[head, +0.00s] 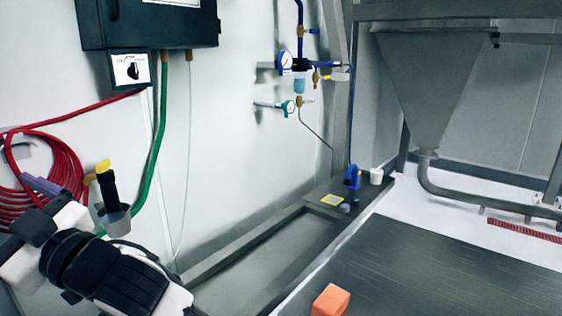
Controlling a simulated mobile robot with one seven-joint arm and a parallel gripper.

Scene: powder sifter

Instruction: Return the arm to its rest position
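My arm reaches in from the lower left corner of the head view. My gripper (98,173) points upward at the left, with a black finger and yellow tips showing in front of the wall. The fingers overlap from this angle, so I cannot tell how far apart they are. A grey, cup-like shape (117,223) shows just below the black finger; I cannot tell whether it is part of the gripper or a separate thing.
A coiled red hose (62,160) and a green hose (161,120) hang on the wall near my arm. An orange block (330,300) is at the bottom. A blue item (352,177) and white cup (376,176) stand on the ledge. A metal hopper (430,85) stands right.

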